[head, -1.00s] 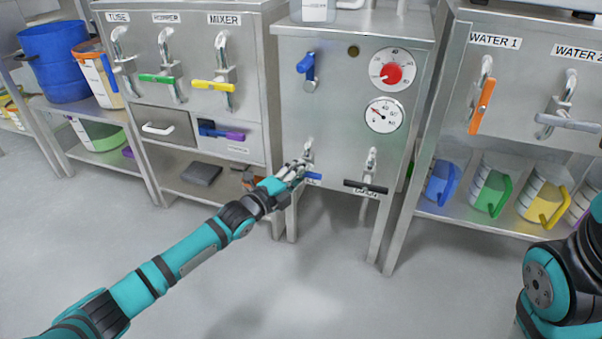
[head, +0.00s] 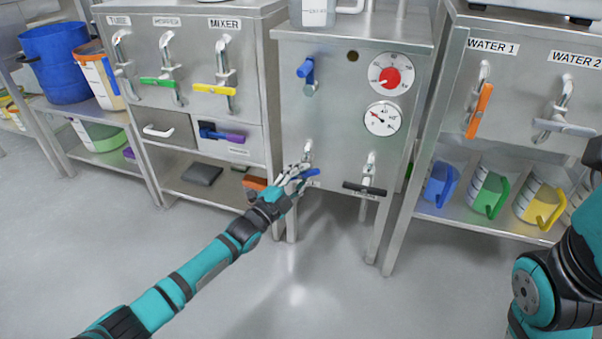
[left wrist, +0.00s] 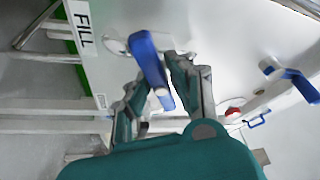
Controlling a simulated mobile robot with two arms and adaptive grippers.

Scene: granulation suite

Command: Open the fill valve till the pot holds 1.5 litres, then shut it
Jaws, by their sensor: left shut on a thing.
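My left gripper (head: 293,181) is shut on a blue valve handle (head: 309,174) low on the front of a steel cabinet (head: 330,120). In the left wrist view, the blue handle (left wrist: 150,64) lies between the fingers of the gripper (left wrist: 156,90), and a FILL label (left wrist: 82,24) is on the panel beside it. In the head view the handle tilts up to the right. A grey container (head: 314,12) with a white label stands on top, cut off by the picture edge; its level cannot be read. My right gripper is out of view.
The cabinet carries an upper blue lever (head: 306,67), a red knob dial (head: 390,76), a white gauge (head: 382,118) and a black-handled valve (head: 364,189). An orange handle (head: 479,110) is under WATER 1. The floor in front is clear.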

